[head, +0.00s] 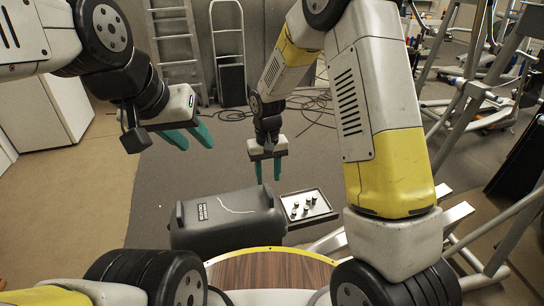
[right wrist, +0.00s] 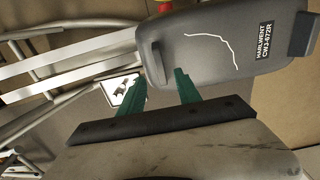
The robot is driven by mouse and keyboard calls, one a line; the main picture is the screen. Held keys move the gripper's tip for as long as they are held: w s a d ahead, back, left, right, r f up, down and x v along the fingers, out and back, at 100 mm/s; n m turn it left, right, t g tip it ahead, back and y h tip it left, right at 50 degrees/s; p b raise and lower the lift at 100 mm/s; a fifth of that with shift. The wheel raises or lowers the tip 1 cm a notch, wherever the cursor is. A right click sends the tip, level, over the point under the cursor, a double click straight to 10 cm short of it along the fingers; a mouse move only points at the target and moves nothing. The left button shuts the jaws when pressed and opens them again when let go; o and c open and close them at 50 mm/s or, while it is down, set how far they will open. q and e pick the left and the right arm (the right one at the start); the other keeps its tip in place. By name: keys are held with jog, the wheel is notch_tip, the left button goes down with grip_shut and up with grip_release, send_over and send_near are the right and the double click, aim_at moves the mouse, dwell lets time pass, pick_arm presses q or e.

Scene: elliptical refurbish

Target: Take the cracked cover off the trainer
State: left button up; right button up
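My right gripper (head: 268,181) is open, fingers down, at the cover's right end. In the right wrist view, the near grip lies ahead of the gap between the fingers (right wrist: 160,85); contact cannot be told. My left gripper (head: 191,142) is open and empty, above and left of the cover.
A tray (head: 290,219) with several small dark pieces is right of the cover. A wood-topped round surface (head: 270,272) is in front. Metal frame tubes (head: 455,215) crowd the right side. Ladders (head: 175,45) stand at the back. The floor on the left is clear.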

aim_at(268, 190)
notch_tip(268, 190, down, 7)
dwell(0.4)
grip_shut()
dwell(3.0)
